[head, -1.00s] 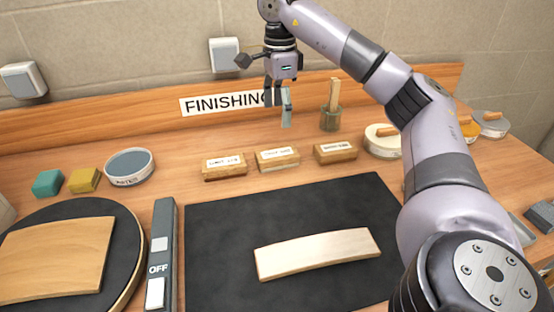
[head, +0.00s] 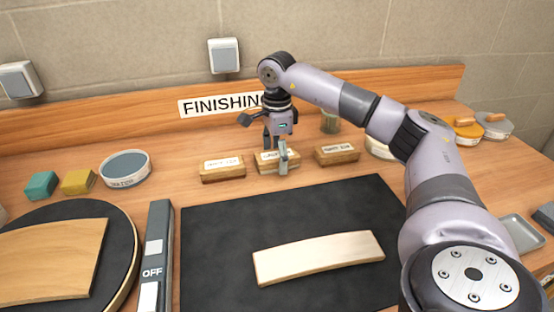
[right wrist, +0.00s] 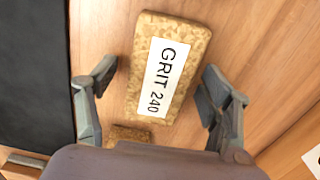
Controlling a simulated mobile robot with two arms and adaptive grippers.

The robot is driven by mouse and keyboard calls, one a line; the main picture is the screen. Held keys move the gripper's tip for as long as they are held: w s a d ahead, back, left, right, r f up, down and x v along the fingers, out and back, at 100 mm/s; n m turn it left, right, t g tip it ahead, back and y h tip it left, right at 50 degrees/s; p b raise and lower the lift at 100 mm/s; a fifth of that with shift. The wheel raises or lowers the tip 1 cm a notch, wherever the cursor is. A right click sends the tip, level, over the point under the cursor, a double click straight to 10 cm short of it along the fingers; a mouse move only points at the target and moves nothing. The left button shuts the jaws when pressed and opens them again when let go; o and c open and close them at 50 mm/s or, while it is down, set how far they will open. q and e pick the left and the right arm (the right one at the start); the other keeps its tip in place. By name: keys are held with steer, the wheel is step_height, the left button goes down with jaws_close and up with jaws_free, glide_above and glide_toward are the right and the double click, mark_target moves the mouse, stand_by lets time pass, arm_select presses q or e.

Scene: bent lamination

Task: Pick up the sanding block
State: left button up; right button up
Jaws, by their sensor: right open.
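Three tan sanding blocks with white labels stand in a row behind the black mat: a left block (head: 222,169), a middle block (head: 268,168) and a right block (head: 337,153). My right gripper (head: 275,162) is over the middle block, pointing down, and partly hides it. In the right wrist view, a block labelled GRIT 240 (right wrist: 165,70) lies between the open fingers of the right gripper (right wrist: 160,92), with a gap on each side. Part of another block (right wrist: 130,134) shows below it. My left gripper is not in view.
A pale curved wood piece (head: 318,257) lies on the black mat (head: 220,228). A grey strip marked OFF (head: 158,240) and a round black plate (head: 122,235) are at left. A jar (head: 331,122) stands behind the right block. A FINISHING sign (head: 220,104) is on the backboard.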

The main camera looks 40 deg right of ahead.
mark_target(276, 154)
steer(key=shift+c, duration=0.5)
steer(key=c, duration=1.1)
steer(key=shift+c, duration=0.2)
step_height(276, 154, up, 8)
steer(key=shift+w+r, duration=0.1)
step_height(276, 154, up, 12)
steer(key=p, duration=0.6)
